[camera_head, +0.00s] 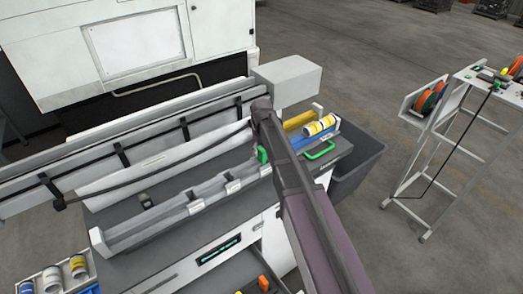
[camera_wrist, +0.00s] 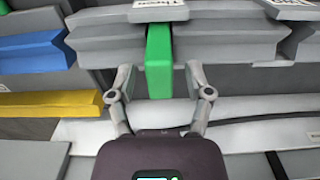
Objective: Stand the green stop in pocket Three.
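The green stop (camera_wrist: 159,62) is a tall green block in the middle of the wrist view, set in a gap between grey rail blocks, directly by a label (camera_wrist: 160,10) that reads upside down and appears to say Three. My gripper (camera_wrist: 160,82) has one finger on each side of the stop, with a small gap showing on both sides. It looks open and not clamped. In the head view the green stop (camera_head: 262,155) shows as a small green piece on the rail beside my arm. The bottom of the stop in its pocket is hidden.
A long grey rail (camera_head: 160,225) with label tags runs along the bench. A blue block (camera_wrist: 35,52) and a yellow block (camera_wrist: 48,104) lie at the wrist view's left. A green handle (camera_head: 319,150) and dark bin (camera_head: 358,165) are to the right. Open floor lies beyond.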

